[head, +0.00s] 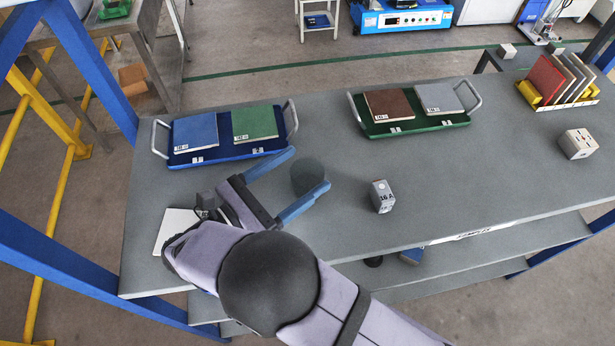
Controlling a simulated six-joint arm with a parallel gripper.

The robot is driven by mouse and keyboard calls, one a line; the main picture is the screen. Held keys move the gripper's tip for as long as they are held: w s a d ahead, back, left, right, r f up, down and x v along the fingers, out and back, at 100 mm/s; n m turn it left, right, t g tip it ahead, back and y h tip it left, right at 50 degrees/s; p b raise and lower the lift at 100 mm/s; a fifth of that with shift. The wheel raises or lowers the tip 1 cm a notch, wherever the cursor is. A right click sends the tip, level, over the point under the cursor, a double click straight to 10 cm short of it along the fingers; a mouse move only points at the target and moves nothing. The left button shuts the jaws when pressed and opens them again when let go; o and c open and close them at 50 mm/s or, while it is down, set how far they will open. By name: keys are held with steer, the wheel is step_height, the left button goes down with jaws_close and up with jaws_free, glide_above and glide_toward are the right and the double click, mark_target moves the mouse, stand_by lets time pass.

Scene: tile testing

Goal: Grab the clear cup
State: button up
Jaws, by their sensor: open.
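The clear cup (308,176) stands on the grey table as a dark, see-through round shape. My gripper (307,171) is open, with its two blue fingers spread. One finger lies to the left of and behind the cup, the other passes at its front right. The cup sits between or very near the fingertips. I cannot tell whether either finger touches it. My arm comes in from the bottom of the head view and hides part of the table's front edge.
A blue tray (226,153) with blue and green tiles lies behind my gripper. A green tray (417,126) with brown and grey tiles is farther right. A small grey block (382,196) stands right of the cup. A tile rack (556,101) and pale block (577,144) are far right.

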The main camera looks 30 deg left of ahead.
mark_target(320, 164)
steer(key=shift+w+d+p, duration=0.2)
steer(key=shift+w+p, duration=0.15)
steer(key=shift+p, duration=0.1)
steer(key=shift+f+p+x, duration=0.2)
steer(key=shift+p+x, duration=0.45)
steer(key=shift+x, duration=0.45)
steer(key=shift+f+p+x, duration=0.2)
steer(key=shift+p+x, duration=0.4)
steer(key=shift+x, duration=0.45)
steer(key=shift+d, duration=0.1)
steer(key=c, duration=1.2)
